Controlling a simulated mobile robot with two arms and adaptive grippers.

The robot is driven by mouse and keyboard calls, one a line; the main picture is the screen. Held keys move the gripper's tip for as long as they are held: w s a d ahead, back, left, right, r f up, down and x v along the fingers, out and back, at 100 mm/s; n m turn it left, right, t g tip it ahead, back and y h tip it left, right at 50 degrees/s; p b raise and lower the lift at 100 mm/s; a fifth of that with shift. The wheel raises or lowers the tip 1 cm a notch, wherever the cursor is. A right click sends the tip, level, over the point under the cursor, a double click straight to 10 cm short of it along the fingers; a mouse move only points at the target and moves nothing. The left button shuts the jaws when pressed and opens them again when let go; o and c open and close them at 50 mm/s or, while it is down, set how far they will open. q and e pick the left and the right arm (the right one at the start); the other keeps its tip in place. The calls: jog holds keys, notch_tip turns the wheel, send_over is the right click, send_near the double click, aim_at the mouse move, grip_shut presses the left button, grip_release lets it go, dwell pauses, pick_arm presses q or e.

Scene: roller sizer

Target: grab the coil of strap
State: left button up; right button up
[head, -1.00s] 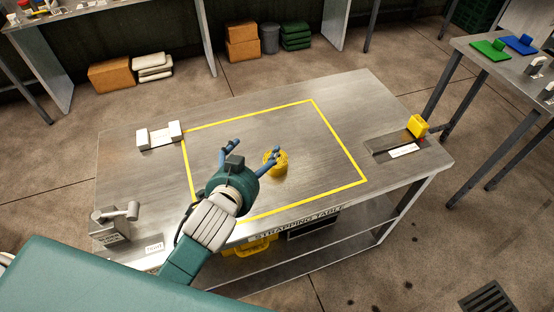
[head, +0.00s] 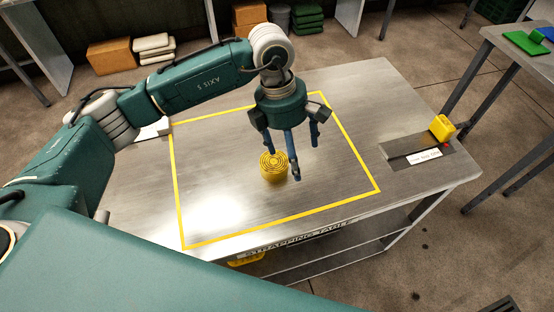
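The coil of strap (head: 273,168) is a yellow roll with rings on its top face. It stands on the metal table inside the yellow outline. My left gripper (head: 293,158) points down from above, with its dark blue fingers spread open. I cannot tell whether a finger touches the coil. My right gripper is not in view.
The strapping table (head: 225,215) is mostly bare around the coil. A yellow block (head: 442,127) stands by a dark recessed plate (head: 415,150) at the right. A white piece (head: 153,130) is partly hidden behind my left arm. Another table stands at the far right.

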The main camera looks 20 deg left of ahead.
pick_arm(q)
jog(key=y, duration=0.2)
send_over(274, 161)
jog(key=shift+s+r, duration=0.15)
jog(key=f, duration=0.1)
jog(key=f+p, duration=0.1)
jog(key=f, duration=0.2)
jog(key=shift+a+f, duration=0.2)
jog(key=shift+a, duration=0.05)
jog(key=f+p, duration=0.2)
jog(key=f, duration=0.3)
jog(key=shift+d+f+p, duration=0.25)
jog(key=shift+d+p, duration=0.05)
jog(key=shift+p, duration=0.1)
jog(key=shift+w+f, duration=0.2)
jog(key=c, duration=1.2)
jog(key=shift+c, duration=0.7)
jog(key=shift+r, duration=0.1)
